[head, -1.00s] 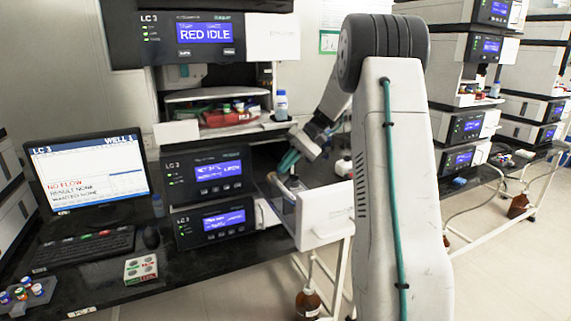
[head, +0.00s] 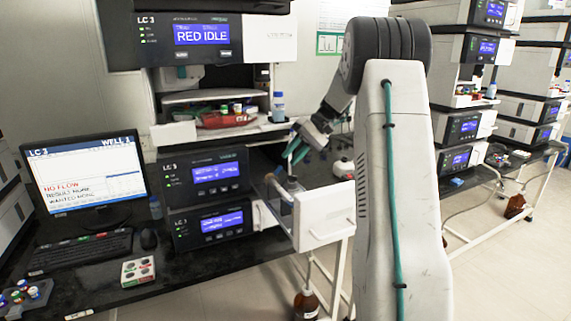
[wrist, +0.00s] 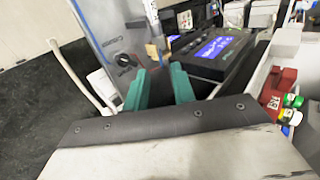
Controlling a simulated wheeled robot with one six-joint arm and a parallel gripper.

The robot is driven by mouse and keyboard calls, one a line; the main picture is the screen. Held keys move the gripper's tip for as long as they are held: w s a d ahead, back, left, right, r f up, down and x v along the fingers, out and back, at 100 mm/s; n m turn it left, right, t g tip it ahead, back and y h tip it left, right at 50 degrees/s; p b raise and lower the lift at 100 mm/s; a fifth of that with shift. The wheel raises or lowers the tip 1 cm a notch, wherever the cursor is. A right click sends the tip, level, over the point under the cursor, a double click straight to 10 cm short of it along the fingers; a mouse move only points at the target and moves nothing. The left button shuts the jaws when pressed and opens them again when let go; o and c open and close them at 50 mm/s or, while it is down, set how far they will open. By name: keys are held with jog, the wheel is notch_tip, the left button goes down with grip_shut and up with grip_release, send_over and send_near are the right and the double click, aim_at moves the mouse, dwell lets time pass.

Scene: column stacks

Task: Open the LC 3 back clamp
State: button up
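The LC 3 stack (head: 205,170) stands on the bench, left of my arm. A tray-like unit with a white front (head: 325,215) sticks out from its right side. My gripper (head: 297,156) is above the inner part of this unit. In the wrist view its two teal fingers (wrist: 162,84) are apart with nothing between them. Beyond the fingertips are a small tan tab (wrist: 153,53) and a black knob (wrist: 125,60) on a grey panel. I cannot tell for sure which part is the back clamp, or whether it is open or shut.
An LC 3 module with a blue screen (wrist: 215,48) is close to the right finger. A red rack with capped vials (wrist: 283,95) stands further right. A monitor (head: 85,172) and keyboard (head: 80,250) are on the bench. A brown bottle (head: 306,304) stands below.

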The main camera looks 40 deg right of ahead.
jog(key=shift+v, duration=1.65)
